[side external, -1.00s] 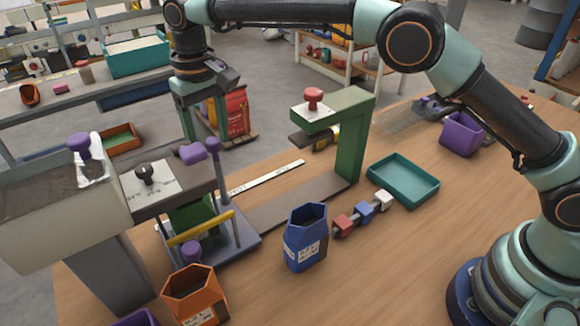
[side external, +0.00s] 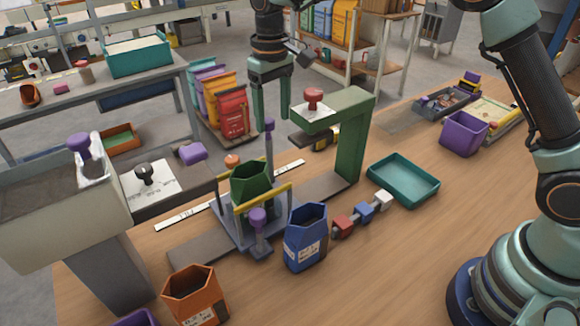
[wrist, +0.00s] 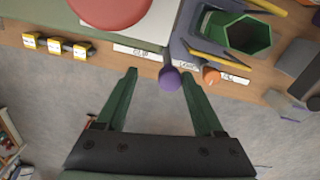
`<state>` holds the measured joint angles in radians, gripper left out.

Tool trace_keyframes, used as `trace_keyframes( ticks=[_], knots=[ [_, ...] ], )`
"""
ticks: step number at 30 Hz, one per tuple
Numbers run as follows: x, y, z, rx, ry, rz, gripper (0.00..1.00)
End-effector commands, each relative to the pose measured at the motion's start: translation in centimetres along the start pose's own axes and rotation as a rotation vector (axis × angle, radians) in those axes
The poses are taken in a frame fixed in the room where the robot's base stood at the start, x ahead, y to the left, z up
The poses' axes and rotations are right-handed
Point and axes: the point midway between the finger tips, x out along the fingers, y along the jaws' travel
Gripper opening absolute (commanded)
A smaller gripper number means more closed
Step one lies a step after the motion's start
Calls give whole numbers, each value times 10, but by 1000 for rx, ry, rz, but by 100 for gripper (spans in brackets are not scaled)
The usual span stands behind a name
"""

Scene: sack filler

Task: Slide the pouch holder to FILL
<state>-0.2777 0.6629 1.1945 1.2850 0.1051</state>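The pouch holder is a grey carriage (side external: 226,228) with yellow side bars and purple-knobbed posts, on a grey track. It holds an upright dark green pouch (side external: 250,182), open at the top. It stands between the filler and the green press, right of the FILL label (side external: 175,217). My gripper (side external: 272,114) is open, pointing down at the holder's rear purple knob (side external: 269,124). In the wrist view, the purple knob (wrist: 169,80) lies between the spread fingertips (wrist: 158,72), closer to the right finger. Contact is unclear. The pouch (wrist: 248,35) also shows there.
The filler (side external: 62,195) stands at left. The green press (side external: 350,135) with a red knob stands right of the holder. A blue pouch (side external: 305,240) and an orange pouch (side external: 192,295) stand in front. A teal tray (side external: 402,181) lies right.

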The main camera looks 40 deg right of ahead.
Motion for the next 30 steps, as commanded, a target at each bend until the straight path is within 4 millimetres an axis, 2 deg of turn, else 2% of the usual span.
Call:
trace_keyframes(
  ticks=[3,15,24,30],
  knots=[
    [-25,-1,-1,-1,5,-1,67],
    [-93,-2,-2,-1,4,0,67],
    [-123,-2,-1,0,4,0,67],
    [-132,8,9,11,32,-3,67]
  ],
)
